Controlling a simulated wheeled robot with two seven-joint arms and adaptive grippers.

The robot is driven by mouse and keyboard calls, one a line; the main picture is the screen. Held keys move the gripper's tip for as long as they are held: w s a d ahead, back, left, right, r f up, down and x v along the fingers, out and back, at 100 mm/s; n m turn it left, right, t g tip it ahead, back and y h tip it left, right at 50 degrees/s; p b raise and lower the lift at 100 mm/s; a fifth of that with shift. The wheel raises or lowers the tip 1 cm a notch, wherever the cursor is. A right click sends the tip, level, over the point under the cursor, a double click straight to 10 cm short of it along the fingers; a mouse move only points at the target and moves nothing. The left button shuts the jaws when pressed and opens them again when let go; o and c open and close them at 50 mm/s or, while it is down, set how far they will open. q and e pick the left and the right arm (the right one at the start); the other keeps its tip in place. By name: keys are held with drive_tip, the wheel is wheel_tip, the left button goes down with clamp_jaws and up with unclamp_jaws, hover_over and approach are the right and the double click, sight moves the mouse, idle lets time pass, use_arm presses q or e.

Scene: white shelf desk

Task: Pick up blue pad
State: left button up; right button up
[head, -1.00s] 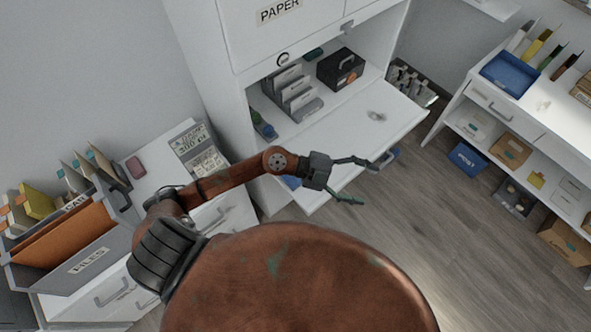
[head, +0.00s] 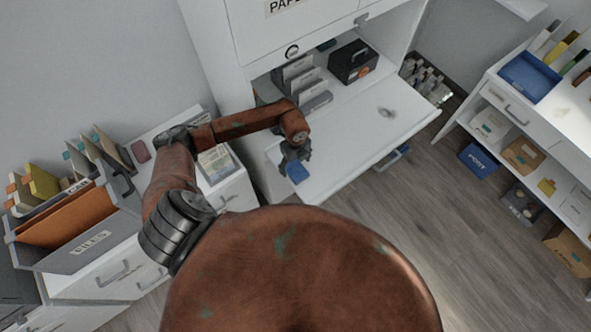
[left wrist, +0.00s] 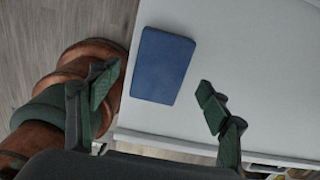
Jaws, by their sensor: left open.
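The blue pad (head: 297,172) lies flat on the white fold-down desk (head: 345,150), near its left front corner. My left gripper (head: 292,158) is over that corner, pointing down, and partly covers the pad in the head view. In the left wrist view the whole blue pad (left wrist: 162,65) shows beyond the fingertips, near the desk edge. The left gripper (left wrist: 157,88) is open and empty, with its two green fingers wide apart on either side of the pad's near end. My right gripper is not in view.
Grey file holders (head: 303,85) and a black box (head: 353,62) stand at the back of the desk. A small grey item (head: 387,112) lies on its right half. A grey files crate (head: 75,235) stands at the left. The desk's middle is clear.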

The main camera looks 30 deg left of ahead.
use_arm(q)
drive_tip(key=shift+f, duration=1.4)
drive_tip(key=shift+c, duration=0.4)
drive_tip(key=c, duration=1.2)
drive_tip(key=shift+r, duration=0.1)
drive_tip(key=shift+r, duration=0.55)
drive_tip(key=s+d+r+b, duration=0.1)
drive_tip(key=s+d+r, duration=0.8)
drive_tip(key=s+r, duration=0.2)
drive_tip(key=shift+r, duration=0.4)
